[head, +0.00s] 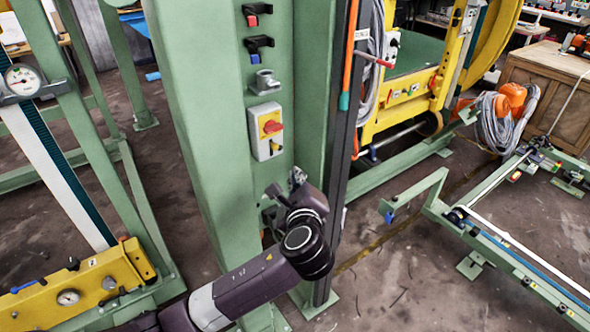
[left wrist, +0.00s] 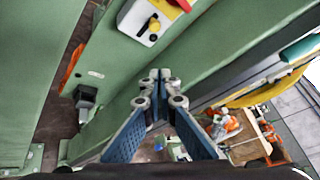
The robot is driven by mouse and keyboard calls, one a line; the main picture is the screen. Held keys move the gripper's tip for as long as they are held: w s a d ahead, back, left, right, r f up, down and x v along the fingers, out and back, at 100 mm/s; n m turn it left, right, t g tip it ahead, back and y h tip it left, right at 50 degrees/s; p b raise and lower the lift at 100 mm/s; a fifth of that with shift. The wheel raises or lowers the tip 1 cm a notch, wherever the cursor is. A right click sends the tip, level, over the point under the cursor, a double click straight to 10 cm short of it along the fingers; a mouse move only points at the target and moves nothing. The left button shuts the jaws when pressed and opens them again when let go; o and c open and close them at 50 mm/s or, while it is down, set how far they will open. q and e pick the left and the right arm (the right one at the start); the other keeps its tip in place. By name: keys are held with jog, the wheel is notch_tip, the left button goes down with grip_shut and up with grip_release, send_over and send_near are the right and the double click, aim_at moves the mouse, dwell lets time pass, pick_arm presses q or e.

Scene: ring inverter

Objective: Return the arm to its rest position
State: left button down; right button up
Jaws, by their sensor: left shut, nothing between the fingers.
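My left arm (head: 245,290) comes in from the bottom left of the head view and bends at a dark wrist joint. My left gripper (head: 278,200) is in front of the green column (head: 205,130), below a grey switch box (head: 266,130) with a red and yellow knob. The wrist partly hides the gripper there. In the left wrist view the gripper's fingertips (left wrist: 160,75) meet, with nothing between them. The switch box (left wrist: 148,22) is above the fingertips and apart from them. My right gripper is not in view.
Two black-bracketed controls, one with a red button (head: 252,20), and a round metal fitting (head: 265,82) sit higher on the column. A dark vertical rail (head: 340,140) stands right of the gripper. A yellow machine frame (head: 410,105) is behind. Open floor (head: 400,280) shows at lower right.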

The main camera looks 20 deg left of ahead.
pick_arm(q)
jog(key=shift+s, duration=0.3)
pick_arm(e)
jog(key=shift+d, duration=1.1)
pick_arm(q)
jog(key=shift+r, duration=0.1)
